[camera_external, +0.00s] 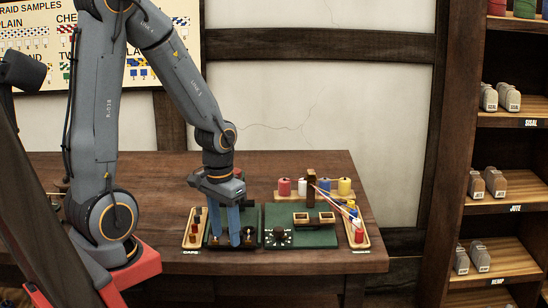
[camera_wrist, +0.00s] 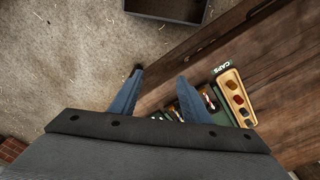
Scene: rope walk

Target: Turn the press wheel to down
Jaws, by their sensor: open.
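My gripper (camera_external: 228,241) points straight down over the left green board (camera_external: 253,243) on the table, its two blue fingers apart. Nothing shows between the fingers in the wrist view (camera_wrist: 160,76). The fingers hide much of that board and its dark fittings. A dark round knob (camera_external: 281,235) with pale marks around it stands on the right green board (camera_external: 323,240), to the right of my gripper and apart from it. I cannot tell for sure which part is the press wheel, or its setting.
A wooden caps tray (camera_external: 185,243) lies left of the boards. Wooden pockets (camera_external: 313,218) and a post (camera_external: 311,186) stand at the right board. Coloured spools (camera_external: 285,187) line the back. Another tray (camera_external: 362,243) lies right. The front right tabletop is clear.

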